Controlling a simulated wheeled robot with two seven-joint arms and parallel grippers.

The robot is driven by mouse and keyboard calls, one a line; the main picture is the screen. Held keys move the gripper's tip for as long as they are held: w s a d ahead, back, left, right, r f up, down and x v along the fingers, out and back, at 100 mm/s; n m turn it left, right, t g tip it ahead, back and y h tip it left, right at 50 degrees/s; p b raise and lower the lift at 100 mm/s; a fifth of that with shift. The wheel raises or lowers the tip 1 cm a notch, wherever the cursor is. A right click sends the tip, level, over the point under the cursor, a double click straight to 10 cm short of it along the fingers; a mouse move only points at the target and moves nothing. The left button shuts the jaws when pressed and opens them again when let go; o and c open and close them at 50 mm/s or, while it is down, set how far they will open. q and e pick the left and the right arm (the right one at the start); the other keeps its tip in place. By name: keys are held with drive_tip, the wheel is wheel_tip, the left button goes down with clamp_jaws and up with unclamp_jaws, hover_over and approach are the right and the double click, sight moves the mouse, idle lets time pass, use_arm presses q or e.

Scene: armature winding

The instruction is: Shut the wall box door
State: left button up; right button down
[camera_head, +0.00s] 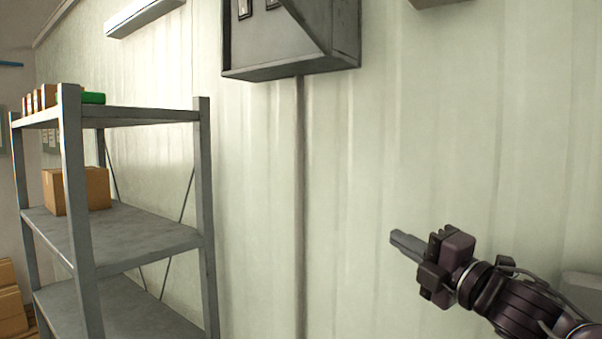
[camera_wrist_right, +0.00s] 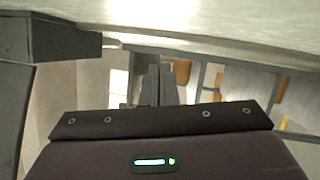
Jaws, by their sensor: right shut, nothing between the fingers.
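The grey wall box (camera_head: 290,68) hangs on the pale wall at the top of the head view, its upper part cut off by the frame. Switch-like parts show on its front at left, and a slanted grey panel, seemingly the door (camera_head: 312,22), stands at its right side. How far the door is open I cannot tell. My right gripper (camera_head: 407,245) is shut and empty, below and to the right of the box, apart from it. Its fingers also show in the right wrist view (camera_wrist_right: 154,85). My left gripper is out of view.
A grey metal shelf (camera_head: 150,245) with cardboard boxes (camera_head: 75,190) stands at left. A lamp (camera_head: 143,14) is on the wall at upper left. A vertical conduit (camera_head: 300,200) runs down below the box. The wall between conduit and right gripper is clear.

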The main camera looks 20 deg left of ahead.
drive_tip(key=s+r+n+g+y, duration=0.1)
drive_tip(key=s+r+n+g, duration=0.4)
drive_tip(key=r, duration=0.4)
drive_tip(key=s+r+n+g+y, duration=0.2)
drive_tip(key=s+r+n, duration=0.4)
drive_tip(key=r+n, duration=0.2)
drive_tip(key=s+r+n+g+y, duration=0.1)
drive_tip(key=s+r+n+g, duration=0.4)
drive_tip(key=r, duration=0.4)
drive_tip(key=s+d+r+n+g+h, duration=0.1)
drive_tip(key=s+d+r+n, duration=0.15)
drive_tip(key=s, duration=0.35)
drive_tip(key=s+d+r+n, duration=0.2)
drive_tip(key=s+r+n, duration=0.2)
drive_tip(key=s, duration=0.2)
drive_tip(key=a+p, duration=0.5)
drive_tip(key=a, duration=0.9)
drive_tip(key=shift+w+a, duration=0.15)
drive_tip(key=shift+a, duration=0.05)
drive_tip(key=shift+s+r, duration=0.1)
drive_tip(key=shift+s, duration=0.1)
